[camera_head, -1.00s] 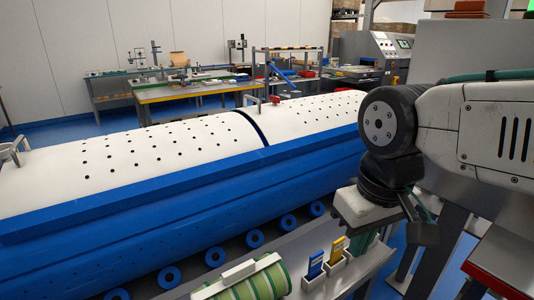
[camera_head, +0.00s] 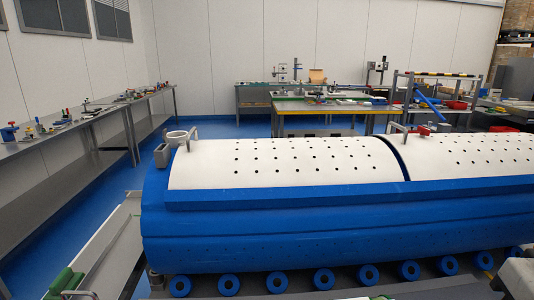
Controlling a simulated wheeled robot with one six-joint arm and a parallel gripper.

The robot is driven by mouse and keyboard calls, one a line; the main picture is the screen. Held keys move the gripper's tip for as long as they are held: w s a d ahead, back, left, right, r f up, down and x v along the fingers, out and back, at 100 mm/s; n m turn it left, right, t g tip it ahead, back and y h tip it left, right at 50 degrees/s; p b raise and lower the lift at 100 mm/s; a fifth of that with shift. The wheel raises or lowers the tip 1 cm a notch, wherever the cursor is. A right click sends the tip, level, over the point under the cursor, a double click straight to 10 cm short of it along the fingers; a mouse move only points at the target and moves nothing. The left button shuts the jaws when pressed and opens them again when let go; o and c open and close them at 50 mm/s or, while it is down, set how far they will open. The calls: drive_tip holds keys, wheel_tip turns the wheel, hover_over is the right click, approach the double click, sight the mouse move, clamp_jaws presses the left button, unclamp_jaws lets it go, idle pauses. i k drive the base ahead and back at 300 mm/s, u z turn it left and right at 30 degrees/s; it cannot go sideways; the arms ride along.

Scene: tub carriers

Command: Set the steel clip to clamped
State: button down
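A long blue tub (camera_head: 330,235) with rounded white lids (camera_head: 280,160) full of small dark holes lies across the view. A grey metal handle-like piece (camera_head: 193,137) stands at the left end of the near-left lid, beside a round pale ring (camera_head: 176,134). A second bent metal piece (camera_head: 397,133) stands by the seam between the lids, with a small red part (camera_head: 424,130) beside it. I cannot tell which of these, if any, is the steel clip, or whether it is clamped. My gripper is not in view.
A long bench (camera_head: 75,145) with small tools runs along the left wall. A yellow-edged table (camera_head: 335,109) and a rack (camera_head: 435,98) stand behind the tub. Blue rollers (camera_head: 275,284) line its front. Blue floor is open between the left bench and the tub.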

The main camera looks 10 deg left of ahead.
sight(165, 138)
drive_tip(key=u, duration=0.1)
drive_tip(key=k, duration=0.7)
drive_tip(key=u, duration=1)
drive_tip(key=i, duration=0.5)
drive_tip(key=z, duration=0.05)
